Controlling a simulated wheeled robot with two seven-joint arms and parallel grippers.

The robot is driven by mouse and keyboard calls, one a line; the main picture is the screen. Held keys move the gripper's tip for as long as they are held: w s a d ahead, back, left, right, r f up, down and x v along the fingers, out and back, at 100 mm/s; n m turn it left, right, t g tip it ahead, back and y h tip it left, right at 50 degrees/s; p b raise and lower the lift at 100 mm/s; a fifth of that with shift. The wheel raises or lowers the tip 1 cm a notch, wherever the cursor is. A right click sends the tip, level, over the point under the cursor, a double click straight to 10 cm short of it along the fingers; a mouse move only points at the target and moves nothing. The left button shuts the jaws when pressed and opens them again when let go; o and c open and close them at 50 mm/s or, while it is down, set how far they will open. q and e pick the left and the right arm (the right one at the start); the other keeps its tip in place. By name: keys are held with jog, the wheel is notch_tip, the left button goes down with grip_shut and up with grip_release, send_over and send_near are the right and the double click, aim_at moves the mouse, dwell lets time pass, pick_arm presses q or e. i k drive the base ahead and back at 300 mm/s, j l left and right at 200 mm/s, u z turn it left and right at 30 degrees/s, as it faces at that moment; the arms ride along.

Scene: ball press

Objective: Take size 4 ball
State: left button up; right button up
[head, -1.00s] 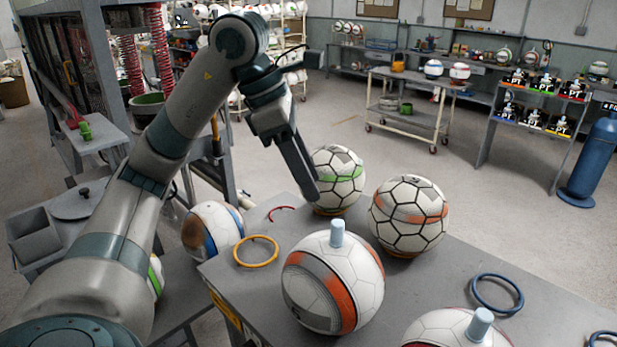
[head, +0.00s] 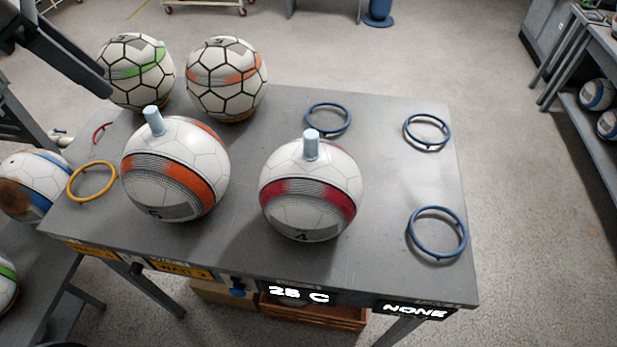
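The size 4 ball (head: 310,195) is white with a red band and a printed 4. It sits on the grey table right of centre, with a pale blue cylindrical plug (head: 311,146) upright on top. A similar ball (head: 175,170) with an orange band and a printed 5 stands left of it, also with a plug. My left gripper (head: 98,86) comes in at the upper left, beside the green-banded ball (head: 136,72) and well away from the size 4 ball. Whether its fingers are apart is unclear. My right gripper is out of view.
An orange-banded ball (head: 227,80) stands at the back of the table (head: 390,180). Empty blue rings (head: 437,232) lie on the right, and a yellow ring (head: 92,182) lies at the left edge. The table front carries displays reading 25 C and NONE.

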aim_at(310, 189)
jog(key=l+u, duration=0.25)
jog(key=l, duration=0.65)
jog(key=k+l+u, duration=0.1)
jog(key=l+u, duration=0.15)
jog(key=l, duration=0.6)
